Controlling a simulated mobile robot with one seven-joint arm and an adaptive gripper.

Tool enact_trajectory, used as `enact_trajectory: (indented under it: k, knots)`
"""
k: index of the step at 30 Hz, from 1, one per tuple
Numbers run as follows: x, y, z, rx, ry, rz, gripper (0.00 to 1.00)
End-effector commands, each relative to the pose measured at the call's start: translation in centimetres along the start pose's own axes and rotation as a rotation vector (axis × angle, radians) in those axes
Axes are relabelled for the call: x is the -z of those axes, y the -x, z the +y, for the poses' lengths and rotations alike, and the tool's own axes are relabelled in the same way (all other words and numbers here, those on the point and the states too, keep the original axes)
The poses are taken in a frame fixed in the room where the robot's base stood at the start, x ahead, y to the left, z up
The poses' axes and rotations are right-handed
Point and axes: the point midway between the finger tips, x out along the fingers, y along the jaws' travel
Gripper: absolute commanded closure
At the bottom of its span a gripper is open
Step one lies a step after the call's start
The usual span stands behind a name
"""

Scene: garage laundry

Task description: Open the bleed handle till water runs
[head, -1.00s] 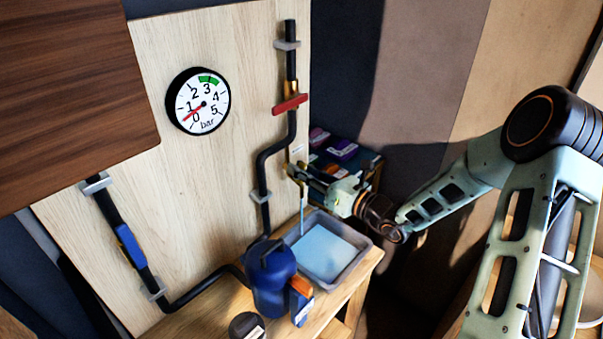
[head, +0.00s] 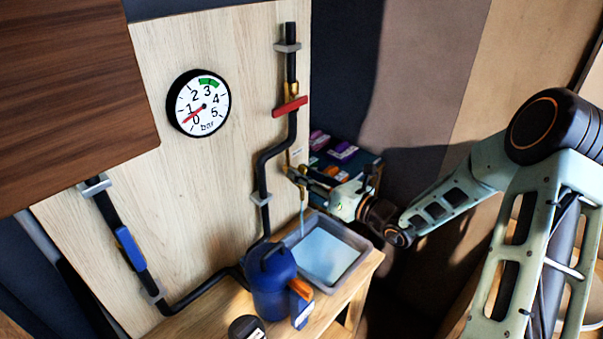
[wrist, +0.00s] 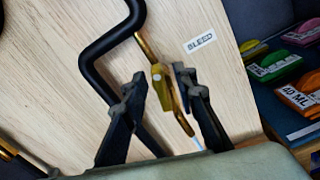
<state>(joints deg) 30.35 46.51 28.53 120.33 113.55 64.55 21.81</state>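The brass bleed valve (wrist: 161,84) hangs below the black pipe, beside a small white label that appears to read BLEED (wrist: 200,42). Its yellow handle part lies between the two dark fingers of my gripper (wrist: 161,73) in the wrist view. The fingers stand apart with a narrow gap beside the brass; I cannot tell whether either touches it. In the head view my gripper (head: 307,175) is at the valve above the tray. A thin pale-blue water stream (head: 302,215) falls from the spout into the grey tray (head: 367,247), where pale-blue water lies.
A pressure gauge (head: 198,103) reads near 0.5 bar. A red valve handle (head: 290,106) sits above on the pipe, a blue one (head: 131,247) at left. A blue canister (head: 270,284) stands beside the tray. Coloured packages (wrist: 275,66) lie right of the gripper.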

Motion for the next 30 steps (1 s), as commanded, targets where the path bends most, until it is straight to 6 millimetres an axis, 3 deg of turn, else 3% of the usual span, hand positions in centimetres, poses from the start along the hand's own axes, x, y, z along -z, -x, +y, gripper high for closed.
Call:
enact_trajectory:
  k: [15,21,30]
  knots:
    - [0.0,9.8,-0.1,0.005,0.001,0.000,0.74]
    - [0.0,11.2,0.0,0.002,-0.001,0.000,0.74]
    - [0.0,11.3,0.0,0.001,-0.001,0.000,0.74]
